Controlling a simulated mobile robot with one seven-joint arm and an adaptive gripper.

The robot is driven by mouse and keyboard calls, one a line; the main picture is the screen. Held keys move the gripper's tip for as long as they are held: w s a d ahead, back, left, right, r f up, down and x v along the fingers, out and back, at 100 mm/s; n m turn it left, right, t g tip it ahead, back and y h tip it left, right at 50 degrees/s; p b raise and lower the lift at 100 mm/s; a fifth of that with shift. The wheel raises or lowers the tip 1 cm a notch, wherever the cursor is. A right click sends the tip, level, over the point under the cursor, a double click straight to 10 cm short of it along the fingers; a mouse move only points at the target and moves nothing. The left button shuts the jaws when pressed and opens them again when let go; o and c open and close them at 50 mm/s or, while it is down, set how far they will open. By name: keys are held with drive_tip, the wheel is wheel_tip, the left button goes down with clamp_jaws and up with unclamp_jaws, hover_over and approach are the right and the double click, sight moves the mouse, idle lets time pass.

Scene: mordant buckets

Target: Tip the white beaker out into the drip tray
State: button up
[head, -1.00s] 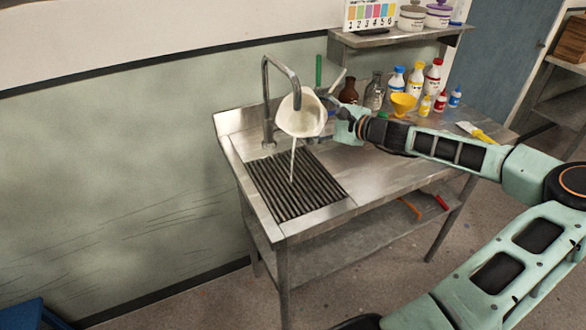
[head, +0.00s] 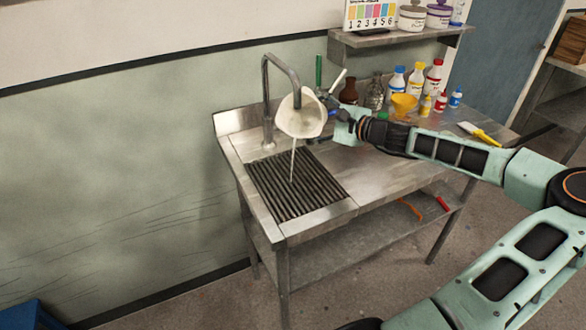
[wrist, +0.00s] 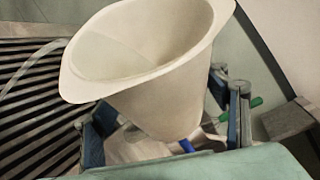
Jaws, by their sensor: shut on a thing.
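The white beaker (head: 301,116) is tilted on its side, held in the air over the back right of the drip tray (head: 296,186). A thin pale stream (head: 293,160) runs from its lip down to the dark ribbed grate. My gripper (head: 335,115) is shut on the beaker from the right. In the wrist view the beaker (wrist: 150,60) fills the middle with its mouth in sight, its inside pale. My gripper's fingers (wrist: 165,130) lie on both sides of it. The drip tray (wrist: 25,90) and the stream show at the left there.
A bent metal tap (head: 267,100) stands behind the beaker, its spout very close to it. Bottles (head: 397,82), a yellow funnel (head: 403,104) and a yellow-handled brush (head: 484,134) stand or lie on the bench at the right. The bench front beside the grate is clear.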

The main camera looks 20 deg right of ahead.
sight(305, 131)
drive_tip(key=shift+s+a+f+n+t+b, duration=0.15)
drive_tip(key=shift+n+t+b, duration=0.5)
drive_tip(key=shift+b, duration=1.8)
idle(1.3)
drive_tip(key=shift+s+a+f+n+b, duration=0.1)
drive_tip(key=shift+f+n+b, duration=0.15)
drive_tip(key=shift+b, duration=0.2)
drive_tip(key=shift+s+a+f+n+b, duration=0.2)
drive_tip(key=shift+f+b, duration=0.25)
drive_tip(key=shift+b, duration=0.5)
drive_tip(key=shift+s+a+f+n+b, duration=0.1)
drive_tip(key=shift+a+f+n+b, duration=0.1)
drive_tip(key=shift+f+b, duration=0.5)
drive_tip(key=shift+s+a+f+n+b, duration=0.15)
drive_tip(key=shift+f+n+b, duration=0.1)
drive_tip(key=shift+b, duration=0.9)
drive_tip(key=shift+c, duration=0.2)
drive_tip(key=shift+s+a+r+n+t+b, duration=0.15)
drive_tip(key=shift+r+n+t+b, duration=0.35)
drive_tip(key=shift+b, duration=0.5)
